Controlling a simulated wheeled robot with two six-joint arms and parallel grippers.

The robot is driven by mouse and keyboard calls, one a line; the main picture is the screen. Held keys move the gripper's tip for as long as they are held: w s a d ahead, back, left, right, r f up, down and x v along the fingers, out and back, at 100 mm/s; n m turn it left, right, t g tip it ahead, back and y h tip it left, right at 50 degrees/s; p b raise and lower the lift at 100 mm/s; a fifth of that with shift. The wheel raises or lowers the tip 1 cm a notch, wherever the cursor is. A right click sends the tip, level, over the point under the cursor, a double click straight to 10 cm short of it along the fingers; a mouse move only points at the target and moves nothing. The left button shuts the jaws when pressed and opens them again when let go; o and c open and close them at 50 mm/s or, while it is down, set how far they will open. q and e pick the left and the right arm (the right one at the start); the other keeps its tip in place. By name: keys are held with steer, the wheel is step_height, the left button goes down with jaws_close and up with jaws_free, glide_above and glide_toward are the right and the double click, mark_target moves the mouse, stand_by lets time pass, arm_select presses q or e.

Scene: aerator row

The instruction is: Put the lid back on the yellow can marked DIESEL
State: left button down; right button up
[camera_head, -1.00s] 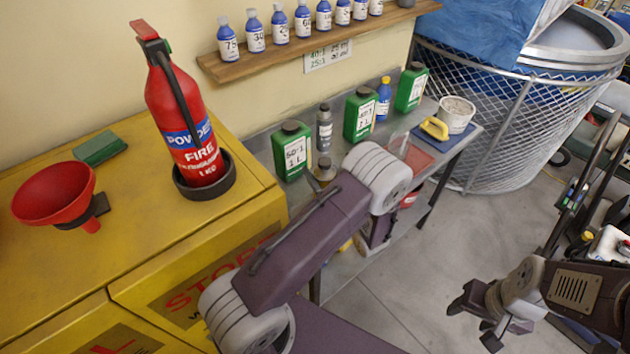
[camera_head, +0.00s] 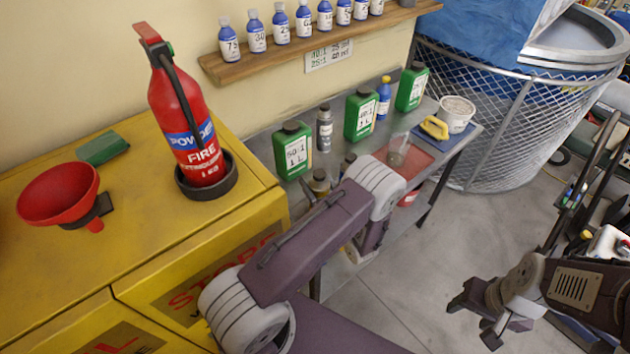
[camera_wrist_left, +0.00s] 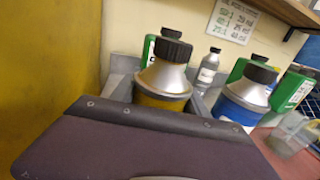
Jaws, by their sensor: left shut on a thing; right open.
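In the left wrist view a yellow can (camera_wrist_left: 160,103) with a silver shoulder and a black lid (camera_wrist_left: 172,50) on its top stands upright on the bench. No marking on it is readable. Its top also shows in the head view, beyond my left arm. My left gripper (camera_head: 370,238) is mostly hidden behind my own arm in the head view, in front of the bench. Its fingers and what they hold show in neither view; a purple panel of my own fills the bottom of the wrist view. My right gripper (camera_head: 478,318) is open and empty over the floor at the right.
A blue can (camera_wrist_left: 238,110) with a black cap stands right of the yellow one. Green bottles (camera_head: 293,150), a grey bottle (camera_head: 324,130) and a clear cup (camera_head: 397,150) share the bench. The yellow cabinet (camera_head: 130,240) borders the bench at left.

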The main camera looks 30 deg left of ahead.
arm_select(q)
steer(key=shift+f, duration=0.15)
steer(key=c, duration=0.6)
jaws_free()
steer(key=shift+o, duration=0.2)
steer(key=shift+r, duration=0.35)
steer(key=b+v, duration=0.1)
steer(key=v, duration=0.4)
steer(key=b+v, duration=0.2)
steer(key=v, duration=0.4)
steer(key=shift+d+f, duration=0.1)
steer(key=shift+f, duration=0.15)
steer(key=shift+s+d, duration=0.3)
